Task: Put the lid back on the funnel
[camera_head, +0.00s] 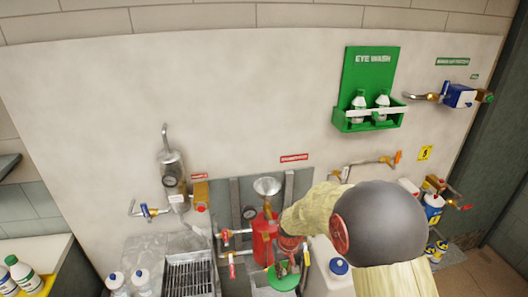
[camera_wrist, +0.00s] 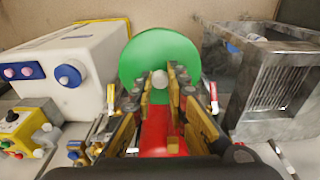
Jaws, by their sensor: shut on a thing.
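The lid is a round green disc with a small pale knob. It shows below my gripper in the head view (camera_head: 283,283) and in the wrist view (camera_wrist: 150,50). My gripper (camera_head: 281,268) is shut on the lid's knob, with the fingers (camera_wrist: 160,77) on either side of it. The metal funnel (camera_head: 267,186) stands open and upright above the red tank (camera_head: 264,240), up and left of my gripper in the head view. My arm hides part of the tank's right side. I cannot make out the funnel in the wrist view.
A grated metal basin (camera_head: 188,275) is left of the tank. A white container with a blue cap (camera_head: 339,267) is close to my gripper's right. Pipes with a gauge (camera_head: 250,212) are beside the tank.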

